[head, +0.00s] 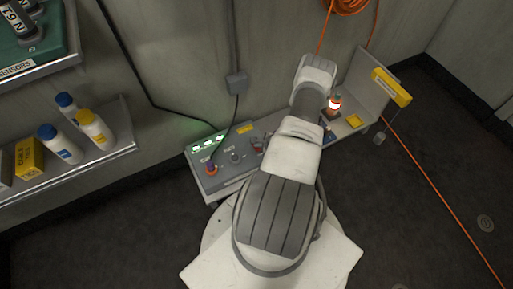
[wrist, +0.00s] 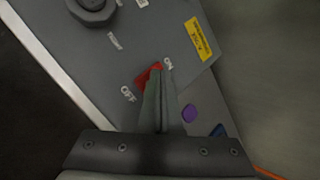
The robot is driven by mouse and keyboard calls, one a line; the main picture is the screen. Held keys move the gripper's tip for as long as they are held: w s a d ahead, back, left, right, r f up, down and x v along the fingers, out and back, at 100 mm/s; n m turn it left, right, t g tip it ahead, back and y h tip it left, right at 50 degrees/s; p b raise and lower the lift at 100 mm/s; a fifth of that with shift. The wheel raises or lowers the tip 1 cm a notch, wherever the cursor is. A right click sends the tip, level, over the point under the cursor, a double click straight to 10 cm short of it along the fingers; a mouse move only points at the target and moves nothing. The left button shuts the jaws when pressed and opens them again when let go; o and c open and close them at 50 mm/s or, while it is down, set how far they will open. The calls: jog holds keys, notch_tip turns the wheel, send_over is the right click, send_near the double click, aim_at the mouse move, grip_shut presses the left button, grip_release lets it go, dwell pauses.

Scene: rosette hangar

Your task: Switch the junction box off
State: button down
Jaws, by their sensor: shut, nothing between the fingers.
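The junction box appears to be the grey panel box (head: 222,178) against the wall in the head view; its face (wrist: 75,65) fills much of the wrist view. A red switch (wrist: 142,78) sits on it between the printed words OFF and ON. In the head view a red part (head: 258,146) shows just left of my arm. My gripper (wrist: 155,76) is shut and empty, its fingertips over the red switch, hiding part of it. I cannot tell whether they touch it or which way the switch is set. My arm hides the gripper in the head view.
The panel carries green lights (head: 208,143), an orange-and-purple knob (head: 211,168) and a dark knob (wrist: 92,10). A yellow label (wrist: 198,39) and a purple round part (wrist: 189,113) are near the fingers. A lit orange beacon (head: 335,104) stands right of my arm. Shelves with bottles (head: 95,128) are left.

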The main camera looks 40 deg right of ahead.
jog(key=shift+s+f+b, duration=0.15)
jog(key=shift+f+b, duration=0.35)
jog(key=shift+f, duration=0.2)
dwell(0.7)
jog(key=shift+r+p, duration=0.35)
jog(key=shift+p, duration=0.1)
jog(key=shift+r, duration=0.1)
jog(key=shift+s+r+p, duration=0.1)
jog(key=shift+r+p, duration=0.25)
jog(key=shift+p, duration=0.05)
jog(key=r+p, duration=0.1)
jog(key=r, duration=0.1)
jog(key=w+r+p, duration=0.1)
jog(key=r+p, duration=0.1)
jog(key=shift+d+r, duration=0.1)
jog(key=shift+r, duration=0.3)
